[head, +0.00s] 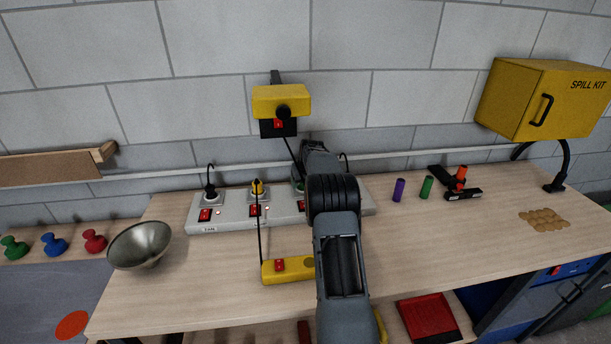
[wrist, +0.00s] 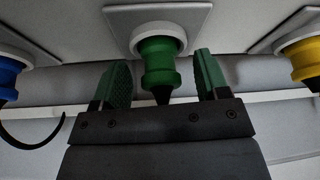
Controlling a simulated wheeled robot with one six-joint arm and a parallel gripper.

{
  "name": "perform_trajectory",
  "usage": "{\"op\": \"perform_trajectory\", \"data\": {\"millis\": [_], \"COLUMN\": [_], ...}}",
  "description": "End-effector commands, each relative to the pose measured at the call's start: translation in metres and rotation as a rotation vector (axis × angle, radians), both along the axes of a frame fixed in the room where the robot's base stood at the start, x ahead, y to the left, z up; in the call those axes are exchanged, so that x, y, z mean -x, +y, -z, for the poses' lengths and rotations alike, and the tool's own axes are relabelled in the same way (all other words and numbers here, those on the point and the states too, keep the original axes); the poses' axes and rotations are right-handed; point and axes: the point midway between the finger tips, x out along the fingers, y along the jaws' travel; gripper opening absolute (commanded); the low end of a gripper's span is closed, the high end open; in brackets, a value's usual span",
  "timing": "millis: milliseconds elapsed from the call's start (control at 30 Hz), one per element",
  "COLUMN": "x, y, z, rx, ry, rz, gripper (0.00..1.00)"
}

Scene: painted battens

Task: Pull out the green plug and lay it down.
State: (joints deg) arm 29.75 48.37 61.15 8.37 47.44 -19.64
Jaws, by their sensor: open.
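The green plug (wrist: 158,62) sits in a white round socket of the power strip (head: 233,217). In the head view only a bit of the green plug (head: 299,187) shows beside my arm. My gripper (wrist: 161,68) is open in the wrist view, with one green-padded finger on each side of the green plug. A small gap shows between each finger and the plug. In the head view my arm hides the fingers.
A yellow plug (head: 257,189) and a black plug (head: 210,190) stand in sockets left of the green one. A blue plug (wrist: 8,77) is close by in the wrist view.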

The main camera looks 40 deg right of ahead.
Motion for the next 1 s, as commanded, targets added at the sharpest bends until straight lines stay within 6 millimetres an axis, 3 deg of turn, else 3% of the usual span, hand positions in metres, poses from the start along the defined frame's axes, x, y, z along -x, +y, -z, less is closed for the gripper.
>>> {"op": "perform_trajectory", "data": {"millis": [467,1000], "x": [-0.0027,-0.0026], "y": [-0.0007,-0.0008], "z": [0.0067,0.0066], "rx": [0.000,0.000], "ry": [0.000,0.000], "rz": [0.000,0.000], "gripper": [0.67,0.16]}}
